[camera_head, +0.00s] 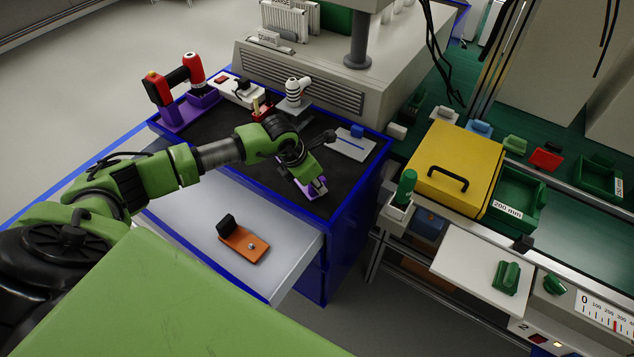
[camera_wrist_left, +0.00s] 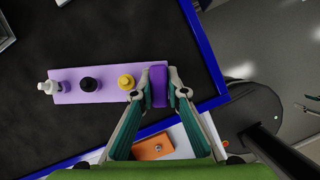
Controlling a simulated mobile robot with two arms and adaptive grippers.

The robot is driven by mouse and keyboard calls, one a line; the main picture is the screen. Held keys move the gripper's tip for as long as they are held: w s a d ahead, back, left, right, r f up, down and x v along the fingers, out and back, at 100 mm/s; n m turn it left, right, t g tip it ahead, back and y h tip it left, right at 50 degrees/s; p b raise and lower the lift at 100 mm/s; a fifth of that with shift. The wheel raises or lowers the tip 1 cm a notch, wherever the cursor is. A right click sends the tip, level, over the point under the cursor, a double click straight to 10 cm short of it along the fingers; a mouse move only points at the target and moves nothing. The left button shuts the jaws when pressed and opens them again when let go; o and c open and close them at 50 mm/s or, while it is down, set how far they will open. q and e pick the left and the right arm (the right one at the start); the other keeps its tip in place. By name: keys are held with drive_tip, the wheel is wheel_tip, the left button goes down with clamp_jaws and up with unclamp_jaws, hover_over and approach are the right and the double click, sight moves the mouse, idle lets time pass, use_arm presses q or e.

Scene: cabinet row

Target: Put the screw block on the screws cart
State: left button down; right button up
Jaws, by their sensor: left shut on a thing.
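The screw block is a light purple plate (camera_wrist_left: 100,84) with a white, a black and a yellow screw in the left wrist view. It has a darker purple upright grip at its right end. My left gripper (camera_wrist_left: 159,84) is shut on that grip. In the head view my left gripper (camera_head: 312,186) is over the right front part of the blue cabinet's black top (camera_head: 225,125), and only a bit of the purple block (camera_head: 317,190) shows under it. I cannot tell whether the block touches the top. No cart is clearly marked as the screws cart. My right gripper is out of view.
An open drawer (camera_head: 190,215) below holds an orange block (camera_head: 243,243) with a black grip. A yellow case (camera_head: 455,165) is right.

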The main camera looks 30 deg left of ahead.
use_arm(q)
drive_tip(key=c, duration=2)
unclamp_jaws()
drive_tip(key=shift+f, duration=0.1)
drive_tip(key=shift+r, duration=0.25)
drive_tip(key=shift+b+v, duration=1.9)
drive_tip(key=shift+v, duration=4.05)
drive_tip(key=shift+s+f, duration=0.1)
